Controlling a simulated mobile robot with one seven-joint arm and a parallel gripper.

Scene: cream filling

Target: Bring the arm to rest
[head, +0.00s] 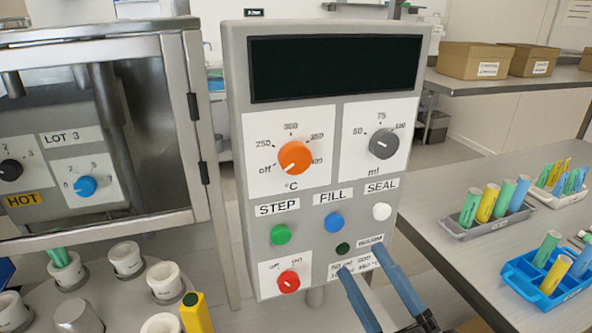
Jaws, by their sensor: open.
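My gripper (361,260) shows at the bottom of the head view, right of centre. Its two blue fingers are apart with nothing between them. They point up at the lower right part of the grey control panel (237,150), over a small printed label. I cannot tell whether the fingertips touch the panel. The panel has a dark display (335,67), an orange dial (295,157), a grey dial (383,144) and a red knob (289,282). Below the dials are a green button (281,234), a blue button (334,222) and a white button (382,211).
A metal-framed glass cabinet (190,110) stands at left. Below it are several white cups (127,259) and a yellow object (196,314). At right, a table (412,205) holds a grey tube rack (460,232) and a blue tube rack (520,282). Cardboard boxes (483,60) sit behind.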

